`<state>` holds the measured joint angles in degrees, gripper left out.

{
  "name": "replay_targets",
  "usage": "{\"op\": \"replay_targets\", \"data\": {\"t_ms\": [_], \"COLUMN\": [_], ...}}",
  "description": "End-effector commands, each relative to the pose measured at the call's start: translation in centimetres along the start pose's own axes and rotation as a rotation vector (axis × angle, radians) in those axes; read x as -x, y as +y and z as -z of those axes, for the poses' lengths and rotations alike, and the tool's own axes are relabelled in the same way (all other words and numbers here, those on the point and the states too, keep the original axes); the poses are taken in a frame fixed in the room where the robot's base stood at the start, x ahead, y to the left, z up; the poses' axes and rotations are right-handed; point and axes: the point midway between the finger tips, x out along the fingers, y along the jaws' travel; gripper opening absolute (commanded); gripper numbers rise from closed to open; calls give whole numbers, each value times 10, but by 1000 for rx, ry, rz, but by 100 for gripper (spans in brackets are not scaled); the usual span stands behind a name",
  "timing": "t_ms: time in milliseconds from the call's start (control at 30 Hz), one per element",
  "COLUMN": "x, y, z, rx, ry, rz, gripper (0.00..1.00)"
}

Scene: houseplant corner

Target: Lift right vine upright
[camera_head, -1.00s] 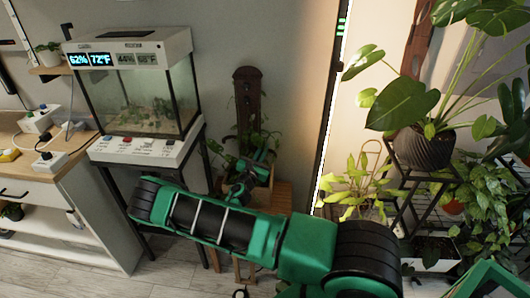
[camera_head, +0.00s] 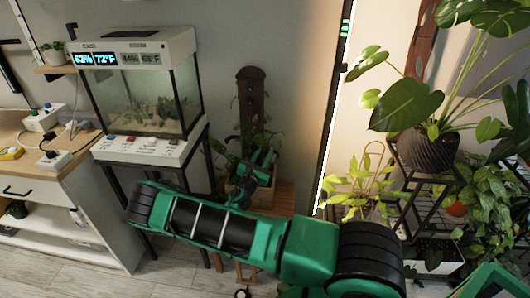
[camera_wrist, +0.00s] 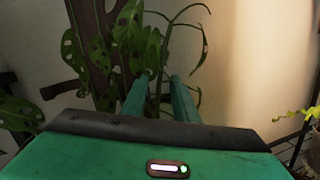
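A leafy vine with holed leaves (camera_wrist: 85,50) grows up beside a dark wooden post (camera_wrist: 103,25) in the wrist view. A thin curved stem (camera_wrist: 168,35) rises to the right of the post, arches over at the top and hangs down to the right. My gripper (camera_wrist: 161,78) has its two green fingers apart, one on each side of the stem's lower part; I cannot tell whether they touch it. In the head view, my gripper (camera_head: 258,160) is in front of the planter box (camera_head: 236,190) and the post (camera_head: 251,105). My gripper partly hides the plant there.
The planter stands on a small wooden stool (camera_head: 284,200). A glass terrarium (camera_head: 145,95) on a black stand is at left, beside a workbench (camera_head: 60,180). Potted plants on a black rack (camera_head: 408,185) fill the right side.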

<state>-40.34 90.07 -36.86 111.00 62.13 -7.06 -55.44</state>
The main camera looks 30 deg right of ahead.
Motion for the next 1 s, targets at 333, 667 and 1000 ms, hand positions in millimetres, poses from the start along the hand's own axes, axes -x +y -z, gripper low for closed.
{"op": "replay_targets", "data": {"t_ms": [333,667,1000], "x": [65,89,88], "y": [0,-1,-2], "z": [2,2,1], "rx": [3,2,-5], "ry": [4,3,4], "rz": [-1,2,11], "gripper": [26,26,0]}}
